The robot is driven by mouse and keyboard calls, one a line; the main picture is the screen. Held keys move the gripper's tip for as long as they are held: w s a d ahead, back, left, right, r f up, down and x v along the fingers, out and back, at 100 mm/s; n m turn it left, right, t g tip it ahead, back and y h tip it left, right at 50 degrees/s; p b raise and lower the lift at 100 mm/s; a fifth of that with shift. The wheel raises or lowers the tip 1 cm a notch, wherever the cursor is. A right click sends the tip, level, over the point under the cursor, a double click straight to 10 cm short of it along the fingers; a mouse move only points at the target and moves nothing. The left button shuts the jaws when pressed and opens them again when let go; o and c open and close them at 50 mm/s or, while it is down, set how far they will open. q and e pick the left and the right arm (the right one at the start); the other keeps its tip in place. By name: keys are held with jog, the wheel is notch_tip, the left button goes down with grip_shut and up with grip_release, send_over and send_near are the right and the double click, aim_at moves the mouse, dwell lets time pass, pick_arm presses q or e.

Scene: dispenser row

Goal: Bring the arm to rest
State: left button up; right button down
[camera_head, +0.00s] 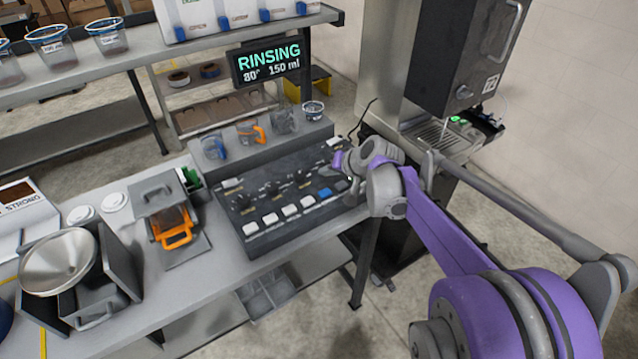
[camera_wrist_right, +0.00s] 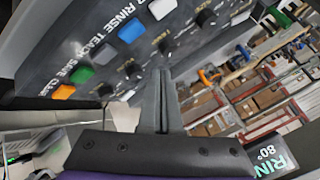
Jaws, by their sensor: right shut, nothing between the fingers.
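My right arm, purple and grey, reaches in from the lower right in the head view. Its gripper (camera_head: 341,167) is over the right end of a dark control panel (camera_head: 262,206). In the right wrist view the two fingers (camera_wrist_right: 163,80) are pressed together with nothing between them, and the panel (camera_wrist_right: 110,62) lies beyond them. I cannot tell whether the fingertips touch the panel. A blue button (camera_head: 325,192) sits near the gripper, beside a row of white buttons. A display (camera_head: 268,62) reads RINSING, 80°, 150 ml. My left gripper is not in view.
A steel and black dispenser machine (camera_head: 440,60) stands behind my right forearm. Small cups stand on a ledge (camera_head: 262,140) behind the panel. A grey unit with an orange handle (camera_head: 176,237) and a metal funnel (camera_head: 58,262) stand to the left. Open floor lies at the right.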

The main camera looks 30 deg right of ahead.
jog(key=s+a+f+n+g, duration=0.1)
jog(key=s+a+n+g, duration=0.15)
jog(key=s+a, duration=0.8)
jog(key=s+a+f+n, duration=0.2)
jog(key=s+f, duration=0.1)
jog(key=s, duration=0.4)
jog(key=s+a+f+n+h, duration=0.1)
jog(key=s+a+f+n, duration=0.1)
jog(key=s, duration=0.6)
jog(key=shift+s+a+f+g+h, duration=0.2)
jog(key=shift+f+g+h, duration=0.15)
jog(key=shift+f, duration=0.3)
jog(key=shift+n, duration=0.25)
